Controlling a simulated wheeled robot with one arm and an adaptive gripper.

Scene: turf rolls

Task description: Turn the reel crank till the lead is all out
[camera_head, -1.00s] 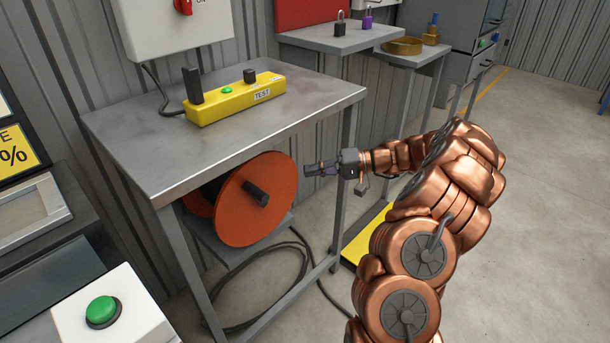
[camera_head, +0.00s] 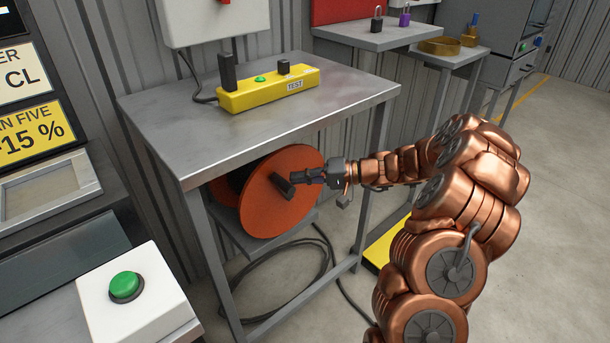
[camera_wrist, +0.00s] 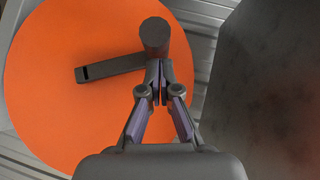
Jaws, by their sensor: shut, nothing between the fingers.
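The orange reel (camera_head: 262,213) sits on a low shelf under the grey table, its round face toward me. It also fills much of the wrist view (camera_wrist: 55,115). The dark crank (camera_wrist: 118,66) crosses the reel face, with a round knob (camera_wrist: 155,36) at its right end. My gripper (camera_head: 296,178) is in front of the reel by the crank. In the wrist view my gripper (camera_wrist: 160,82) is shut and empty, its fingertips just below the knob; I cannot tell if they touch it. The dark lead (camera_head: 290,272) lies in loose loops on the floor below the reel.
The table (camera_head: 190,135) above the reel carries a yellow test block (camera_head: 268,90); its legs flank the reel. A white box with a green button (camera_head: 126,287) stands at the lower left. A yellow platform (camera_head: 385,248) is right of the reel. The floor at right is clear.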

